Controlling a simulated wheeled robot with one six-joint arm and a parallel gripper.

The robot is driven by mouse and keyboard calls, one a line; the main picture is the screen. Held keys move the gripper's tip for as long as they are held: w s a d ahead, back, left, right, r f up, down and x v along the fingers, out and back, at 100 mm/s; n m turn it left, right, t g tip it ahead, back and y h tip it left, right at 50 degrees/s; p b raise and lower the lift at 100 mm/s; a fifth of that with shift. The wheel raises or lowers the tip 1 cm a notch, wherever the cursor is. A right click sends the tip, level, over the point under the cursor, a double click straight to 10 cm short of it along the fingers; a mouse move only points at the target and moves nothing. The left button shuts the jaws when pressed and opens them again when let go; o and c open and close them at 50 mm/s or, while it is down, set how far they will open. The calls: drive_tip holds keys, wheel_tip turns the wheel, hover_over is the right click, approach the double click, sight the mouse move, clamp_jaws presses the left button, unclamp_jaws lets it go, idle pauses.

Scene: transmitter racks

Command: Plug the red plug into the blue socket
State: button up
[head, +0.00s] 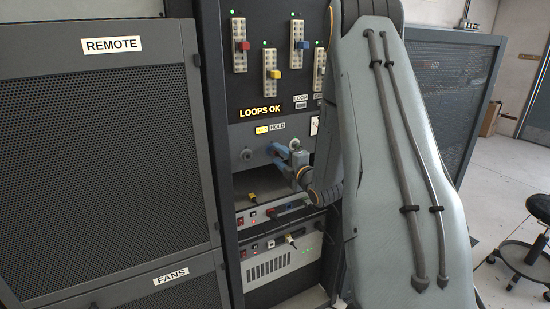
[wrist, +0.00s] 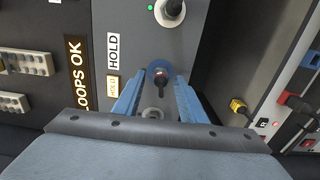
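My gripper (wrist: 159,82) reaches toward the grey panel below the HOLD label, and it also shows in the head view (head: 278,153). Its two blue fingers are apart, with a visible gap inside. Between the fingertips sits the blue socket (wrist: 152,67), a blue ring with a dark centre. I cannot tell whether that dark centre is a hole or a plug. A red plug (wrist: 283,98) shows at the right of the wrist view, by a lower unit. A red connector also shows in the head view (head: 270,213), apart from my gripper.
A yellow plug (wrist: 238,105) sits below the panel, also in the head view (head: 252,196). A stool (head: 525,255) stands right; mesh cabinets (head: 95,150) stand left.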

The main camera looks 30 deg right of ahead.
drive_tip(key=s+b, duration=0.2)
drive_tip(key=s, duration=0.5)
drive_tip(key=shift+s+d, duration=0.15)
drive_tip(key=shift+s, duration=0.2)
